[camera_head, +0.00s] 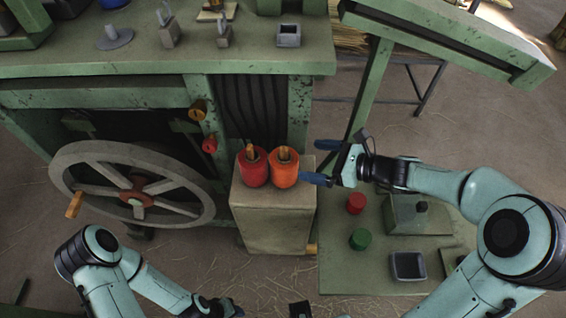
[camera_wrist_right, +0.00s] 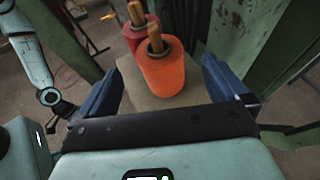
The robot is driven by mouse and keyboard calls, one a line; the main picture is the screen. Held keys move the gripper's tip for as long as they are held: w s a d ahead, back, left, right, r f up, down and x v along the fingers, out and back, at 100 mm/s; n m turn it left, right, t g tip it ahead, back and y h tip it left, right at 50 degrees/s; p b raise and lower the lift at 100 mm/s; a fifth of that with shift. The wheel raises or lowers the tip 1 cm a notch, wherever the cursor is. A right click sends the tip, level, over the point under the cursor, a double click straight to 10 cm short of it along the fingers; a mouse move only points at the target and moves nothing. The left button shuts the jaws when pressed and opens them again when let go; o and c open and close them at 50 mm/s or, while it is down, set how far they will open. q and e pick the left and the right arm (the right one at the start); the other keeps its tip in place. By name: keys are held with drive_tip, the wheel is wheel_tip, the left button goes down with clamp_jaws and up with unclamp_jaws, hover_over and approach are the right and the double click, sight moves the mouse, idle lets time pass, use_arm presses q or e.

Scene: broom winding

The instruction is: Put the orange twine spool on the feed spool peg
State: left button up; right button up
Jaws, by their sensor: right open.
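The orange twine spool (camera_head: 284,174) stands upright on a pale block, with a wooden peg end showing at its top. It also shows in the right wrist view (camera_wrist_right: 165,75). A red spool (camera_head: 253,172) stands close on its left, also with a wooden end. My right gripper (camera_head: 322,162) is open just right of the orange spool; in its wrist view the spool appears between the blue fingers, and nothing is held. My left gripper (camera_head: 218,307) is low at the bottom edge, its fingers unclear. A grey disc with an upright peg (camera_head: 114,38) is on the green bench; I cannot tell if it is the feed spool peg.
The pale block (camera_head: 272,222) stands beside the green machine with its large spoked wheel (camera_head: 135,185). On the right, a low green table (camera_head: 345,275) bears a red cylinder (camera_head: 356,203), a green cylinder (camera_head: 361,239) and a dark tray (camera_head: 396,266). A slanted green frame (camera_head: 450,45) is behind.

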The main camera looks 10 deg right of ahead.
sight(288, 158)
drive_tip(key=x, duration=0.4)
drive_tip(key=shift+w+a+f, duration=0.1)
drive_tip(key=shift+w+a, duration=0.05)
drive_tip(key=shift+w, duration=0.1)
drive_tip(key=x, duration=0.5)
drive_tip(key=shift+s+a+f, duration=0.1)
drive_tip(key=shift+a+f, duration=0.05)
drive_tip(key=shift+a, duration=0.05)
drive_tip(key=c, duration=1.7)
